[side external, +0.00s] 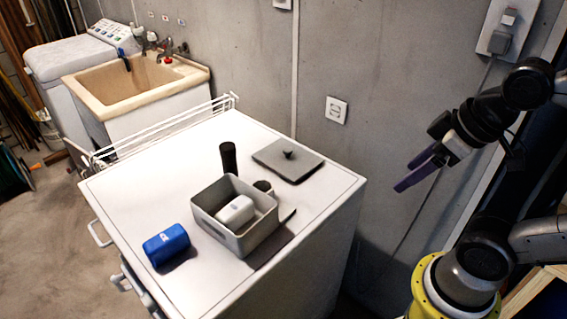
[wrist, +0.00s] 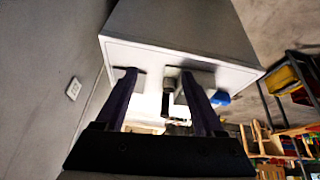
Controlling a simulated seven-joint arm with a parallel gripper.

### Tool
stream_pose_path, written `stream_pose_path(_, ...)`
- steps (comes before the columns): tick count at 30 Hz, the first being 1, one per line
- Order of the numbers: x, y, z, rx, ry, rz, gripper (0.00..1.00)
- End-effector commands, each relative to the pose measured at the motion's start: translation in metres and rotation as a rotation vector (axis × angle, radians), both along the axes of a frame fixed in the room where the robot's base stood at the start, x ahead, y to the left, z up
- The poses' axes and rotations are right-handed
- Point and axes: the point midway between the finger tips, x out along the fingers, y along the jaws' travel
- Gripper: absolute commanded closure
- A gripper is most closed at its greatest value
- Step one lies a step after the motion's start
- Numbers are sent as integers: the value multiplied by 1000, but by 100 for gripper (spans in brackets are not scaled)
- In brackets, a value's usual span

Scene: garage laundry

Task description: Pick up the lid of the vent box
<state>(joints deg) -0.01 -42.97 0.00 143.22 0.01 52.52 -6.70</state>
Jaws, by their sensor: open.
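The lid is a flat grey square plate (side external: 272,158) with a small black knob, lying on the white cabinet top near the wall in the side view. The vent box (side external: 262,229) is an open grey box to its front left, with a white rounded object (side external: 235,212) inside. My gripper (side external: 408,175), with purple fingers, is open and empty. It is in the air to the right of the cabinet, well apart from the lid. In the wrist view my fingers (wrist: 158,74) cover part of the cabinet top, and I cannot make out the lid clearly there.
A black cylinder (side external: 228,157) stands left of the lid, and a short round item (side external: 263,187) is beside the box. A blue object (side external: 166,245) lies at the front left; it also shows in the wrist view (wrist: 220,98). A white wire rack (side external: 160,130) edges the cabinet's back left.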

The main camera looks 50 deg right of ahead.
Motion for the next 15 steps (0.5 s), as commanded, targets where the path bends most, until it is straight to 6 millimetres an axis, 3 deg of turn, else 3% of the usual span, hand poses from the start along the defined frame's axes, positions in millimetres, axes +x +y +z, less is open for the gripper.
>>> stream_pose_path(4,7,0,26,-110,-18,210,29)
stream_pose_path(8,31,-1,63,-223,-15,419,29)
stream_pose_path(15,109,-9,119,-403,57,810,29)
